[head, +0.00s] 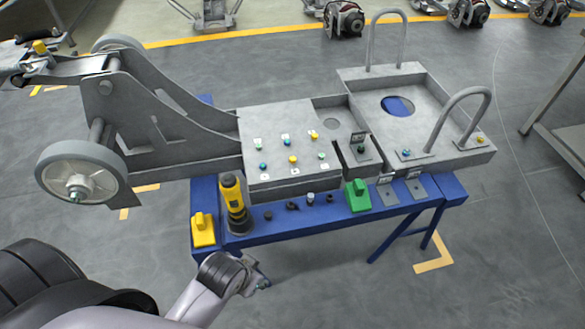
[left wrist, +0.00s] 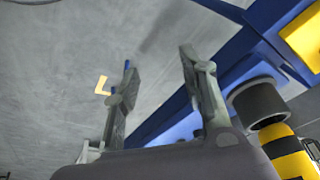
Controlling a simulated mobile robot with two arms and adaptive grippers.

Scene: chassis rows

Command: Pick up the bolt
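Several small coloured bolts sit on the grey box panel of the chassis (head: 265,125), among them a blue bolt (head: 286,142), a yellow bolt (head: 293,160) and a green bolt (head: 321,155). I cannot tell which one the task means. More bolts show on the right tray part, a blue one (head: 406,152) and a yellow one (head: 479,139). My left gripper (head: 262,277) is in front of the blue table, below the yellow drill and away from the panel. In the left wrist view its fingers (left wrist: 157,66) are apart with nothing seen between them. My right gripper is not in view.
The blue table (head: 330,216) carries a yellow and black drill (head: 235,203), a yellow block (head: 203,230), a green block (head: 357,195) and small dark parts. A wheel (head: 80,180) juts out at left. Tall grey handles (head: 462,105) rise at right. Floor in front is clear.

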